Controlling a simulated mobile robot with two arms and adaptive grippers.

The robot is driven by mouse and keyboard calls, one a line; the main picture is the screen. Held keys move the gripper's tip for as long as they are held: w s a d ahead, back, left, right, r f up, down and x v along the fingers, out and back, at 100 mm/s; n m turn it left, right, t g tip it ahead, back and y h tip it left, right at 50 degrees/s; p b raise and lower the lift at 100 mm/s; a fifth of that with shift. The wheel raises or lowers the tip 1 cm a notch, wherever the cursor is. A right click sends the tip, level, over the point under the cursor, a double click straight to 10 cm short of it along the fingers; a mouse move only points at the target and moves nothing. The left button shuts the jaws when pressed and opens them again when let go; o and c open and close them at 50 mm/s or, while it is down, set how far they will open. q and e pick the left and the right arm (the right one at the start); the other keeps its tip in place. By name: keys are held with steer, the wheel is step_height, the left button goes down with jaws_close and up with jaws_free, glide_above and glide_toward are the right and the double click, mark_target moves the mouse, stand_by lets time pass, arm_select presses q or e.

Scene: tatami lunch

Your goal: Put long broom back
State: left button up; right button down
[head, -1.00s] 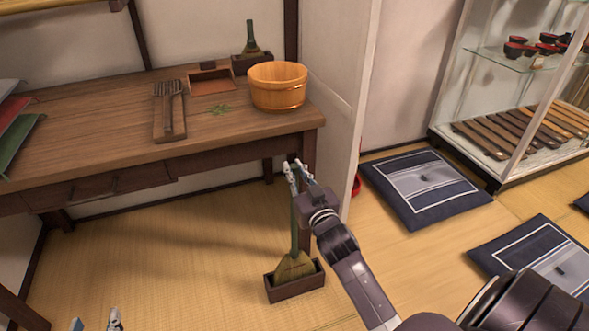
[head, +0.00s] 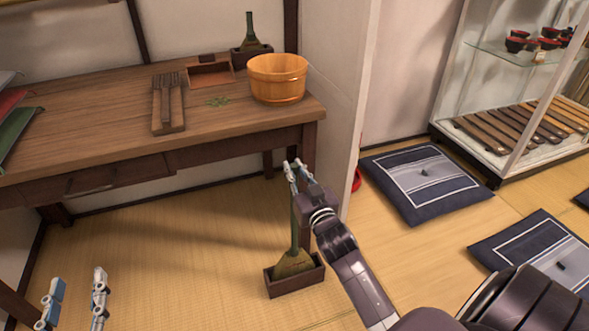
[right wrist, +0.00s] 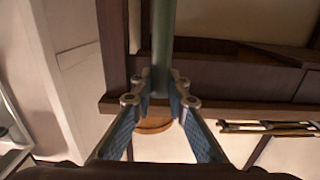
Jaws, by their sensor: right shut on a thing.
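The long broom has a green handle (head: 295,220) and a brown-green brush (head: 293,263). It stands nearly upright, with its brush end in a dark brown floor box (head: 297,284) in front of the desk's right leg. My right gripper (head: 298,172) is shut on the upper handle. In the right wrist view, the green handle (right wrist: 163,40) runs between the fingers of my right gripper (right wrist: 160,86). The box's inside is mostly hidden by the brush. My left gripper (head: 77,296) is at the lower left, fingers apart and empty, far from the broom.
A wooden desk (head: 90,120) bears a wooden bucket (head: 277,80), a fork tray (head: 168,125) and a small broom (head: 250,35) in a holder. A white partition (head: 335,90) stands right of the desk. Blue cushions (head: 425,205) lie at right. Tatami left of the box is clear.

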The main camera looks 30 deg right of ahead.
steer(key=shift+r, duration=0.1)
steer(key=c, duration=1.8)
jaws_free()
